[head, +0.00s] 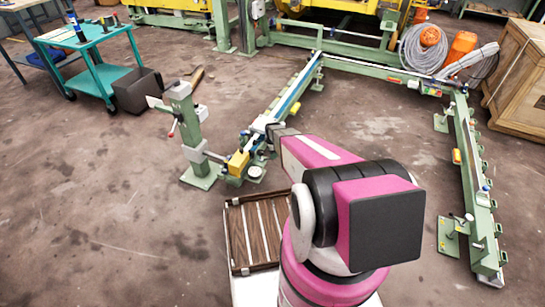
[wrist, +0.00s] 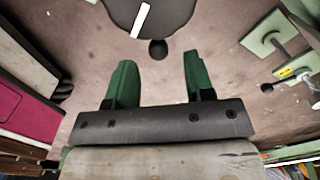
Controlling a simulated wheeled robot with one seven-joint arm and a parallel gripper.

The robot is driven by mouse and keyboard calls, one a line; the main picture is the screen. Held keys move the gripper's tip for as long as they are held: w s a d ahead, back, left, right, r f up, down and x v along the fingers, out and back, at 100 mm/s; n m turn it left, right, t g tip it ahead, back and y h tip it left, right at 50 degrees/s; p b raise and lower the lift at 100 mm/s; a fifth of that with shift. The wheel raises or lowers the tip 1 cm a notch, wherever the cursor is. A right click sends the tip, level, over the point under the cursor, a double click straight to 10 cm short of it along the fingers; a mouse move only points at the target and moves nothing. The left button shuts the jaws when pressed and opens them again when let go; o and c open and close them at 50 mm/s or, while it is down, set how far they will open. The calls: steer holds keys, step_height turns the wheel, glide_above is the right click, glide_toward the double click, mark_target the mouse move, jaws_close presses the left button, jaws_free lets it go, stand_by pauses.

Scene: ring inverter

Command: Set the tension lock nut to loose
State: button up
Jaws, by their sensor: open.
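My gripper (wrist: 158,64) shows in the wrist view with two green fingers spread apart and nothing between them. Just past the fingertips, at the top edge, is a dark rounded plate (wrist: 170,15) with a white bar on it, partly cut off by the frame. A small black knob (wrist: 158,49) sits at its lower edge, between the finger directions and apart from both. I cannot tell for certain which part is the tension lock nut. In the head view my arm reaches toward the green machine frame (head: 284,98), and the gripper is hidden behind it.
A green post (head: 187,122) with a red-tipped lever stands left of the frame, and a yellow block (head: 237,162) sits near it. A teal cart (head: 95,62) is at far left. A wooden crate (head: 520,85) is at right. The floor inside the frame is clear.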

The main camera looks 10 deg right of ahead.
step_height(320, 180, up, 8)
steer(key=shift+f, duration=0.15)
stand_by(0.4)
steer(key=s+a+r+n, duration=0.2)
steer(key=s+r+n, duration=0.6)
steer(key=s+r, duration=0.5)
steer(key=s+a+r+n, duration=0.2)
steer(key=s+r+n, duration=0.7)
steer(key=s+r, duration=0.4)
steer(key=shift+s+r+n, duration=0.25)
steer(key=shift+s+n, duration=0.05)
steer(key=shift+s, duration=0.3)
